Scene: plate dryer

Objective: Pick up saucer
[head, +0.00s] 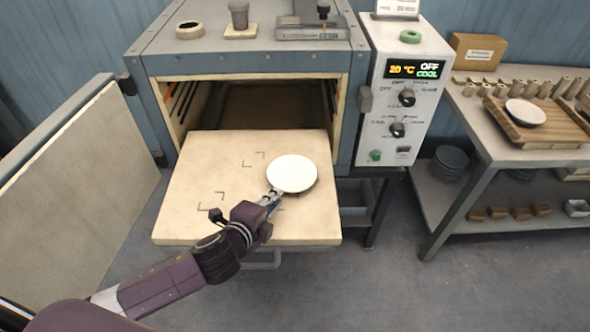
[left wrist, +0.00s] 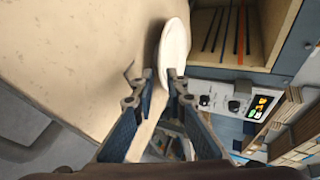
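A white round saucer (head: 292,173) shows over the right part of the pale slab (head: 190,170) in front of the open kiln. My left gripper (head: 271,198) is at the near rim of the saucer. In the left wrist view the saucer (left wrist: 175,45) stands out beyond the narrow gap between the fingertips (left wrist: 161,80), and the fingers lie on both sides of its rim, closed on it. I cannot tell whether the saucer touches the slab. My right gripper is in neither view.
The kiln door (head: 75,185) stands open at the left. The control box (head: 405,95) is right of the kiln. A shelf table at the right bears a wooden rack (head: 500,125) with another white saucer (head: 525,112).

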